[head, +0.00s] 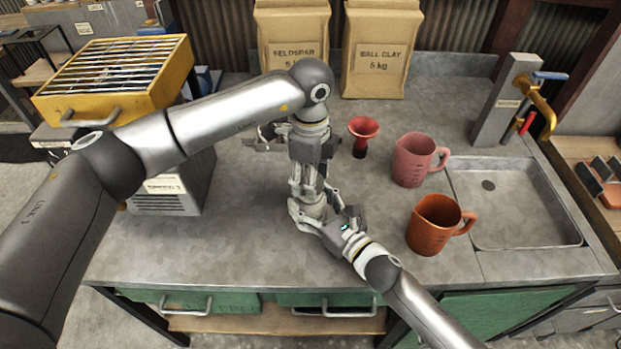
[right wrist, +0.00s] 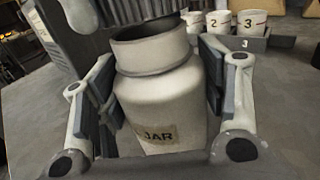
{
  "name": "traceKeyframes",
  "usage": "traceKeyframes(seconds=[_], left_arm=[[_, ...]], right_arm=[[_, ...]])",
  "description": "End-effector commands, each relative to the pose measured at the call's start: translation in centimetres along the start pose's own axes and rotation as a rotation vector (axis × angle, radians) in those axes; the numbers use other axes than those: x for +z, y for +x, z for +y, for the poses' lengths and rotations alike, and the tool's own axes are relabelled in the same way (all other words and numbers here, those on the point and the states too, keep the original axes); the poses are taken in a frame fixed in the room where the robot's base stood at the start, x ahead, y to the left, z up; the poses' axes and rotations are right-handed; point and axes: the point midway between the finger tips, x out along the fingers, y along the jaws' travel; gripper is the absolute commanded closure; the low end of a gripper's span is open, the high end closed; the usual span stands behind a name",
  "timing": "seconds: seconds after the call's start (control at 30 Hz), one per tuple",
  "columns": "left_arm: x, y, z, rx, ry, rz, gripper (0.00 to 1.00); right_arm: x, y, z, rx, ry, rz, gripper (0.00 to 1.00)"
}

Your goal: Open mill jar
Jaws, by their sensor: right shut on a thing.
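The mill jar (right wrist: 165,110) is a pale, round-shouldered vessel with a label reading JAR. It stands upright between the fingers of my right gripper (right wrist: 160,105), which is shut on its body. In the head view my right gripper (head: 318,212) reaches in from the lower right. My left gripper (head: 309,172) points down above the jar and hides most of it. Whether its fingers are open or shut is unclear.
A red funnel (head: 363,128), a pink jug (head: 413,160) and an orange jug (head: 434,226) stand to the right, before the sink (head: 515,215). Two bags (head: 380,50) stand behind. A yellow-framed unit (head: 165,80) is at left. Numbered cups (right wrist: 247,22) show in the right wrist view.

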Motion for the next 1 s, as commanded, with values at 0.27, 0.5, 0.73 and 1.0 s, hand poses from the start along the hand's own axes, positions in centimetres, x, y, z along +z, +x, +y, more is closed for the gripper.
traceKeyframes(seconds=[0.27, 0.5, 0.73, 1.0], left_arm=[[0.0, 0.0, 0.0, 0.000, 0.000, 0.000, 0.80], [0.0, -1.7, -0.1, -0.003, 0.000, -0.001, 0.80], [0.0, -4.0, 0.0, -0.001, 0.001, -0.001, 0.80], [0.0, -4.0, 0.0, 0.000, 0.001, -0.001, 0.80]], right_arm=[[-0.2, 0.0, 0.1, 0.000, 0.002, 0.003, 1.00], [-0.2, -0.1, 0.1, 0.000, 0.002, 0.003, 1.00], [-0.2, -0.1, 0.1, 0.000, 0.002, 0.003, 1.00], [-0.2, -0.1, 0.1, 0.000, 0.002, 0.004, 0.25]])
